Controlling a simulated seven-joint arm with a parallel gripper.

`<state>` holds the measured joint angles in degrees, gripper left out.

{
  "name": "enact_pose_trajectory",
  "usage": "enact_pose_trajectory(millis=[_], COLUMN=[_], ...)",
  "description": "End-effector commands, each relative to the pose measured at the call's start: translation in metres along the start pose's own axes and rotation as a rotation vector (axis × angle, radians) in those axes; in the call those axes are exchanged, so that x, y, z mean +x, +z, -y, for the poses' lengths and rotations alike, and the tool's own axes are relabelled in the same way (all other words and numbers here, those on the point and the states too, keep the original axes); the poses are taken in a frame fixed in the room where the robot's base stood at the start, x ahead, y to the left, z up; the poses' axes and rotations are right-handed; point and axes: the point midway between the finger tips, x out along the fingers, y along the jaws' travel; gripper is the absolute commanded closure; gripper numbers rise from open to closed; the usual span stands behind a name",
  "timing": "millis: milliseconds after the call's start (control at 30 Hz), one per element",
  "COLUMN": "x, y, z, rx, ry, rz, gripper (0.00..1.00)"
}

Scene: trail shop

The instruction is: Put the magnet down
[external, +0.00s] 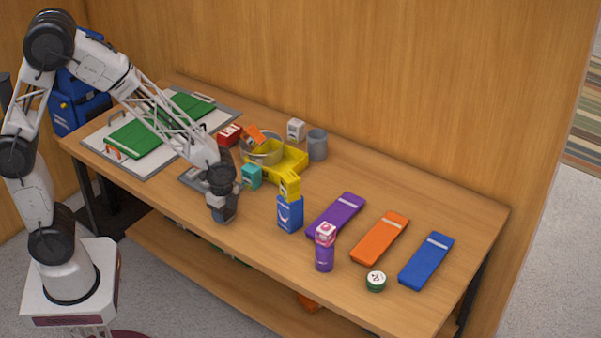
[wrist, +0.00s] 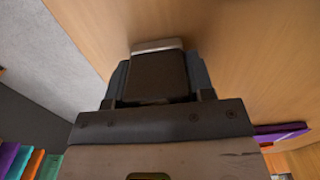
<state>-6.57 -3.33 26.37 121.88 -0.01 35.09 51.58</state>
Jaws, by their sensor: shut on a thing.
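My gripper (external: 222,213) points down just over the table near its front edge, left of the blue box. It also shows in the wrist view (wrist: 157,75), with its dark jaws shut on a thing. Only a pale grey edge of what I take to be the magnet (wrist: 157,44) shows beyond the jaws; the rest is hidden. In the external view I cannot make the magnet out from the jaws, nor tell whether it touches the wood.

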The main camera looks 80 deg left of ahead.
Motion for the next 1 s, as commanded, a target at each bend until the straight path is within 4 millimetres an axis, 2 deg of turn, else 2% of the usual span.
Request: enact_pose_trajectory(millis=[200, 233, 400, 767, 1000], x=[0.003, 0.003, 0.003, 0.001, -0.016], y=[0.0, 0.0, 0.0, 0.0, 0.0], z=[0.0, 0.0, 0.0, 0.0, 0.001], rx=[0.0, 0.0, 0.0, 0.0, 0.0], ry=[0.0, 0.0, 0.0, 0.0, -0.002], rz=[0.0, 0.0, 0.0, 0.0, -0.002], gripper=[0.79, 0.5, 0.26, 0.26, 0.26])
